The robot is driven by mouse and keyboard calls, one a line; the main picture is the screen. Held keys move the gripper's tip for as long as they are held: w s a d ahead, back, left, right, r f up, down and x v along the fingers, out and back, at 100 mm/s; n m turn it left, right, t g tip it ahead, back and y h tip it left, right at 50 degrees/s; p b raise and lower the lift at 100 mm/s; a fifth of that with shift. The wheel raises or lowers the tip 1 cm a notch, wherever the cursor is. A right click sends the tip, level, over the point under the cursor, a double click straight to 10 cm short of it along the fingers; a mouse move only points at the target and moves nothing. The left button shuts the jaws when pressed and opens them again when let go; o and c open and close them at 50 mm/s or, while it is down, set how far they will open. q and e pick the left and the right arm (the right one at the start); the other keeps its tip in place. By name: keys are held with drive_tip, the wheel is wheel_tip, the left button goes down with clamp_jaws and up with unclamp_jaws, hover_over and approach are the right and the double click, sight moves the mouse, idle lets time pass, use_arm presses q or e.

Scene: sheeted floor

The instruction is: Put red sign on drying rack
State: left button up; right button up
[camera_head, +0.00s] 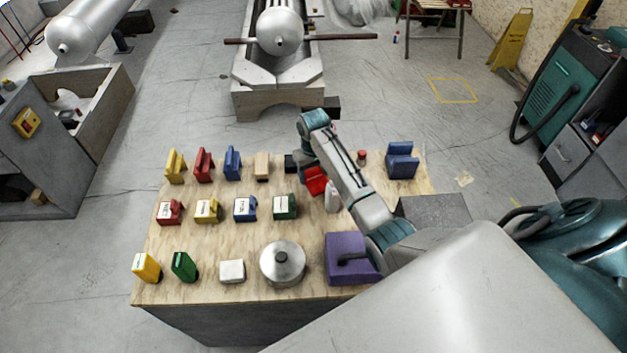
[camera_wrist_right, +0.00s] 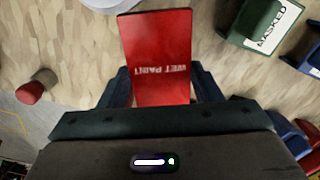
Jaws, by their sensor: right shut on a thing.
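The red sign (camera_wrist_right: 156,50), a flat plate lettered "WET PAINT", is held between the fingers of my right gripper (camera_wrist_right: 162,85) in the right wrist view. In the head view the red sign (camera_head: 316,181) shows low over the wooden table, partly hidden by my right gripper (camera_head: 311,170). I cannot tell from this view whether it touches the table. I cannot clearly make out which thing is the drying rack. My left gripper is not in view.
The wooden table (camera_head: 215,279) carries several coloured blocks, a lidded metal pot (camera_head: 283,262), a purple block (camera_head: 343,247), a blue block (camera_head: 401,164) and a red-topped cylinder (camera_head: 361,156). A green block marked "MASKED" (camera_wrist_right: 252,20) is near the sign.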

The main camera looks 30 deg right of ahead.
sight(313, 176)
drive_tip(key=shift+f, duration=2.3)
drive_tip(key=shift+f, duration=0.1)
drive_tip(key=o, duration=1)
drive_tip(key=shift+c, duration=0.2)
